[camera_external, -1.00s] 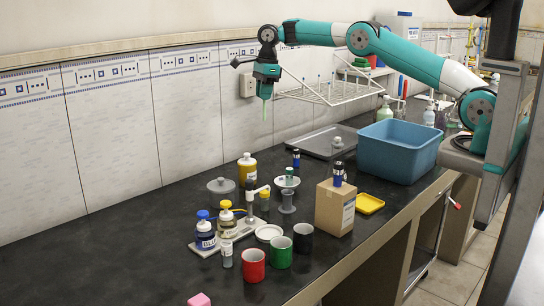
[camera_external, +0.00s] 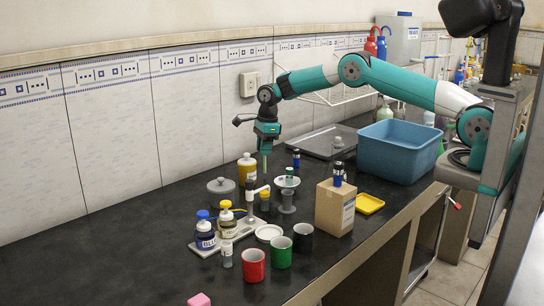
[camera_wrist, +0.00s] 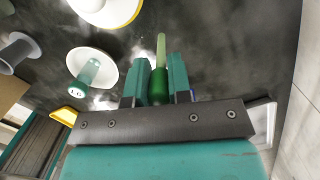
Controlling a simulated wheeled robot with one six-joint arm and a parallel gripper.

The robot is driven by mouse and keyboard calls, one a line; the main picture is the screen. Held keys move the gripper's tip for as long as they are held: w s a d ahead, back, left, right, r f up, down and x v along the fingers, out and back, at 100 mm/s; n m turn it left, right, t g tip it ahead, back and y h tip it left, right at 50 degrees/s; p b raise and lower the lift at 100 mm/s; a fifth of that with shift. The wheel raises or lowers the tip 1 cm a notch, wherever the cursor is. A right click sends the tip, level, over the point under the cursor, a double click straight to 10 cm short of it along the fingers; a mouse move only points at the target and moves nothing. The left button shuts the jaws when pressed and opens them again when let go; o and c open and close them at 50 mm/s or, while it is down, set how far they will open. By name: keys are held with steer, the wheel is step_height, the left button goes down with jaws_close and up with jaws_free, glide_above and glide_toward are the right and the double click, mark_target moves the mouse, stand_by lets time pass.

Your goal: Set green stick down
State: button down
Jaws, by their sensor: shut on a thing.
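My gripper (camera_external: 265,152) points down above the black bench, behind the white dish and to the right of the yellow bottle. In the wrist view its teal fingers (camera_wrist: 161,80) are shut on the green stick (camera_wrist: 160,50). The stick has a dark green part between the fingers and a paler, thin part sticking out beyond them. In the outside view, a short pale green length of the stick (camera_external: 264,163) shows below the jaws, close above the bench. I cannot tell whether its tip touches anything.
Near the gripper stand the yellow bottle (camera_external: 247,169), a white dish (camera_external: 280,183) bearing a green-capped vial (camera_external: 289,174), and a grey spool-shaped stand (camera_external: 287,203). A dark flat plate (camera_external: 325,143) and blue tub (camera_external: 395,150) lie to the right. Bare bench (camera_external: 130,215) spreads left.

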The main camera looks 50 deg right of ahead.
steer(key=shift+f, duration=0.45)
steer(key=shift+f, duration=0.2)
steer(key=c, duration=1.1)
jaws_free()
steer(key=shift+o, duration=0.2)
steer(key=shift+r, duration=0.1)
